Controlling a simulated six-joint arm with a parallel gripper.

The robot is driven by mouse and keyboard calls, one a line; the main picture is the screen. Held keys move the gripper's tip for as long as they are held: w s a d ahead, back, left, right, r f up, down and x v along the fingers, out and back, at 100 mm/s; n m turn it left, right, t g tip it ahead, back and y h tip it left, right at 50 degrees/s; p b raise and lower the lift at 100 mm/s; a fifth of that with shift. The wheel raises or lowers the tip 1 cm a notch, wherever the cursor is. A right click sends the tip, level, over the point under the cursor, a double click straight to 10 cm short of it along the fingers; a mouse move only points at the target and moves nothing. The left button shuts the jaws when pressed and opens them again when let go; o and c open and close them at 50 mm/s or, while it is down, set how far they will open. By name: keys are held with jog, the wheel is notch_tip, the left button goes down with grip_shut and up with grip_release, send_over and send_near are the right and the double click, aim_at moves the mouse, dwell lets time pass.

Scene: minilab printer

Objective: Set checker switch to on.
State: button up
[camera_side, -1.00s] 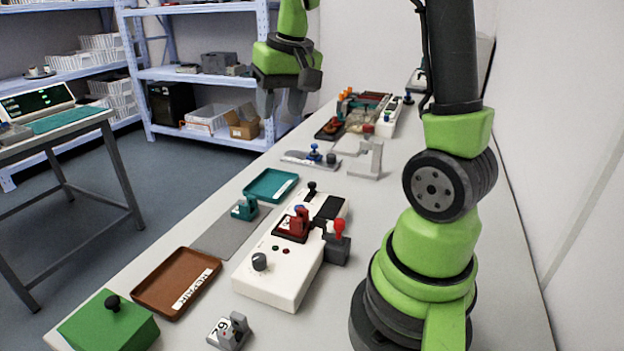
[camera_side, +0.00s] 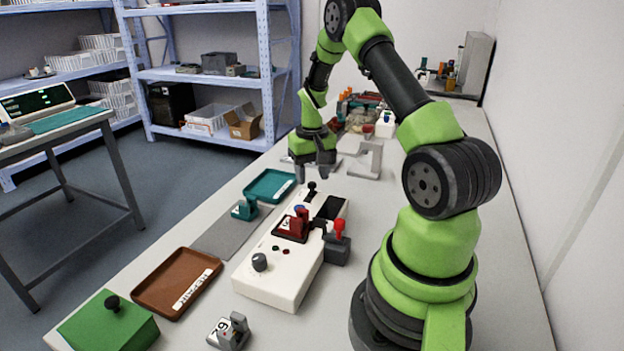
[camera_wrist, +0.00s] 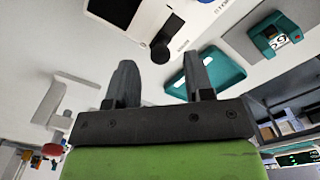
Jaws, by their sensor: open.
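The checker is a long white box (camera_side: 262,287) on the bench, with a dark screen, a red clamp-like part (camera_side: 298,224) and a dark round knob (camera_side: 259,261). A small black-topped switch lever (camera_side: 311,186) stands at its far end. My gripper (camera_side: 314,174) is open and empty, pointing down just above and beyond that lever. In the wrist view the white box (camera_wrist: 205,14) is at the top. The black lever top (camera_wrist: 160,51) lies between and ahead of my two fingertips (camera_wrist: 160,78), apart from them. Which way the lever is set, I cannot tell.
A teal tray (camera_side: 270,197) and a teal part (camera_side: 245,209) lie left of the checker. A red-topped lever on a grey block (camera_side: 337,244) is at its right side. A brown tray (camera_side: 150,291), a green box (camera_side: 88,333) and a grey numbered part (camera_side: 229,332) are nearer.

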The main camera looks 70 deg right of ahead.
jog(key=shift+f, duration=0.95)
grip_shut()
jog(key=shift+a, duration=1.4)
grip_release()
notch_tip(320, 180, up, 10)
